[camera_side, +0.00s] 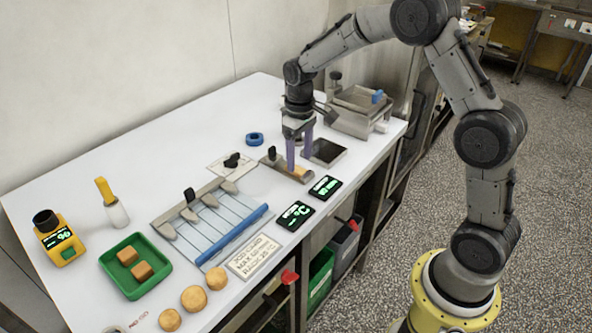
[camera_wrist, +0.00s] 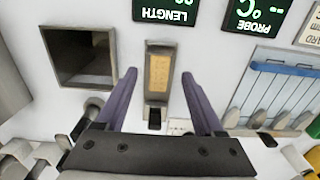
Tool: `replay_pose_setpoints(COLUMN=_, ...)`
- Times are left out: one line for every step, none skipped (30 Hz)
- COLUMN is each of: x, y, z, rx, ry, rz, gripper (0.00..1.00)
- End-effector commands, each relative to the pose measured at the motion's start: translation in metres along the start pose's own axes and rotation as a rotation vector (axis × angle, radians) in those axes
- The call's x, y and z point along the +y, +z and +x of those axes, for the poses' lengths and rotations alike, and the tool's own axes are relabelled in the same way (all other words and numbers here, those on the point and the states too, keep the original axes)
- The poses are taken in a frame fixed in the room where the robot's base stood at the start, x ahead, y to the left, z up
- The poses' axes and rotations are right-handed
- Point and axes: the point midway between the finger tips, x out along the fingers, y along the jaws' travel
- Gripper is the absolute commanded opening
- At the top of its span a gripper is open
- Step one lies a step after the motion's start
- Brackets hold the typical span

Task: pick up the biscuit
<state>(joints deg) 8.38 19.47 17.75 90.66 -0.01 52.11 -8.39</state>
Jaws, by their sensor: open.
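A tan rectangular bar that looks like the biscuit (camera_wrist: 159,72) lies in a narrow metal holder (camera_wrist: 157,101) with a black knob. In the side view the biscuit (camera_side: 299,171) shows as a small tan patch at the holder's right end. My gripper (camera_side: 299,163) is open above that end, its purple fingers pointing down. In the wrist view my gripper (camera_wrist: 159,77) has one finger on each side of the biscuit, with gaps to both. Nothing is between the fingertips; I cannot tell their exact height above the biscuit.
A square dark-topped metal box (camera_side: 325,152) stands close right of the gripper. A display marked LENGTH (camera_side: 325,187) is in front. A slotted rack (camera_side: 212,222), a green tray (camera_side: 107,260) with brown cubes, and round tan pieces (camera_side: 193,298) lie left.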

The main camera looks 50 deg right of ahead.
Motion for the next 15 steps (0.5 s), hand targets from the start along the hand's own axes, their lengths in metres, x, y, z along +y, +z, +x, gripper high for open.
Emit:
replay_pose_setpoints(x=0.0, y=0.001, z=0.01, rx=-0.005, ry=-0.001, rz=0.0, gripper=0.7)
replay_pose_setpoints(x=0.0, y=0.001, z=0.014, rx=-0.005, ry=-0.001, rz=0.0, gripper=0.7)
replay_pose_setpoints(x=0.0, y=0.0, z=0.018, rx=-0.003, ry=-0.001, rz=0.0, gripper=0.7)
replay_pose_setpoints(x=0.0, y=0.0, z=0.022, rx=-0.003, ry=-0.001, rz=0.0, gripper=0.7)
replay_pose_setpoints(x=0.0, y=0.0, z=0.025, rx=-0.002, ry=0.0, rz=0.0, gripper=0.7)
replay_pose_setpoints(x=0.001, y=0.0, z=0.028, rx=-0.002, ry=0.0, rz=0.0, gripper=0.7)
replay_pose_setpoints(x=0.0, y=0.0, z=0.029, rx=-0.002, ry=0.0, rz=0.0, gripper=0.7)
replay_pose_setpoints(x=0.0, y=0.0, z=0.03, rx=-0.001, ry=0.0, rz=0.0, gripper=0.7)
replay_pose_setpoints(x=0.0, y=0.0, z=0.031, rx=-0.001, ry=0.0, rz=0.0, gripper=0.7)
replay_pose_setpoints(x=0.0, y=0.0, z=0.031, rx=-0.001, ry=0.0, rz=0.0, gripper=0.7)
replay_pose_setpoints(x=0.0, y=0.0, z=0.031, rx=0.0, ry=0.0, rz=0.0, gripper=0.7)
replay_pose_setpoints(x=0.0, y=0.0, z=0.031, rx=0.0, ry=0.0, rz=0.0, gripper=0.7)
replay_pose_setpoints(x=0.0, y=0.0, z=0.031, rx=0.0, ry=0.0, rz=0.0, gripper=0.7)
replay_pose_setpoints(x=0.0, y=0.0, z=0.031, rx=0.0, ry=0.0, rz=0.0, gripper=0.7)
replay_pose_setpoints(x=0.0, y=0.0, z=0.031, rx=0.0, ry=0.0, rz=0.0, gripper=0.68)
